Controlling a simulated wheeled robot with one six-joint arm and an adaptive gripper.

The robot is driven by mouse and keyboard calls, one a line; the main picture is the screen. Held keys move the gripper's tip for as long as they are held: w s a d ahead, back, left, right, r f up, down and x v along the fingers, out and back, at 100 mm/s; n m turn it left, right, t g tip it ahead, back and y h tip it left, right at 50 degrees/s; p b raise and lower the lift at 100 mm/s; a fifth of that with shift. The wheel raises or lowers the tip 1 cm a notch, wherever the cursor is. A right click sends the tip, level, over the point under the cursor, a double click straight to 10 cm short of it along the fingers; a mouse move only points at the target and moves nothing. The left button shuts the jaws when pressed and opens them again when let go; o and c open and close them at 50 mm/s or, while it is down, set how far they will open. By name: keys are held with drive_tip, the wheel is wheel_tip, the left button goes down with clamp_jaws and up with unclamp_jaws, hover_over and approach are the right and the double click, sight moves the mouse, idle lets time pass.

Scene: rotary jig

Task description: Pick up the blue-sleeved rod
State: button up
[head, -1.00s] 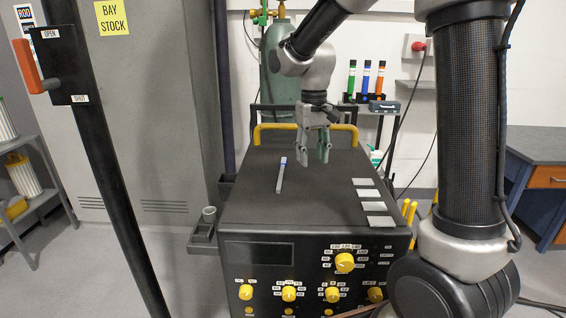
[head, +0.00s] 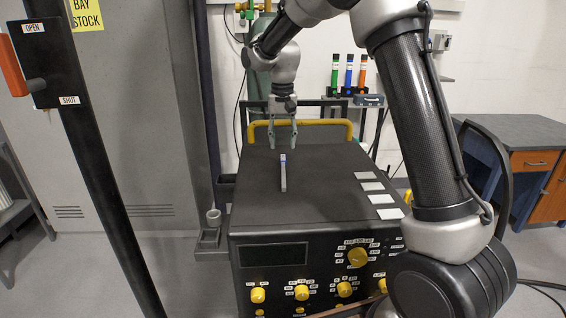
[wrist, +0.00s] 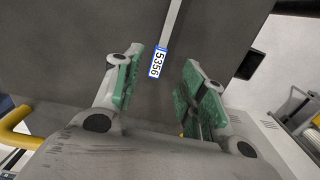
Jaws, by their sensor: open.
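A thin grey rod (head: 283,182) lies on the black top of the machine. A small sleeve (head: 282,158), white with blue, is at its far end. In the wrist view the sleeve (wrist: 158,62) reads 5356, and the grey rod (wrist: 172,18) runs up from it. My gripper (head: 283,147) points down with its fingers spread, at the far end of the rod. In the wrist view my gripper's green pads (wrist: 163,70) stand on either side of the sleeve, apart from it. The height of the fingertips above the top is hard to tell.
The machine's yellow rail (head: 335,128) runs behind my gripper. Several pale plates (head: 373,186) lie on the right of the top. Green, blue (head: 349,70) and orange tubes stand in a rack behind. A dark post (head: 100,190) stands at the left.

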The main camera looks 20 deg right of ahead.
sight(283, 159)
wheel_tip(283, 159, down, 6)
drive_tip(key=shift+r, duration=0.1)
drive_tip(key=shift+c, duration=0.2)
clamp_jaws()
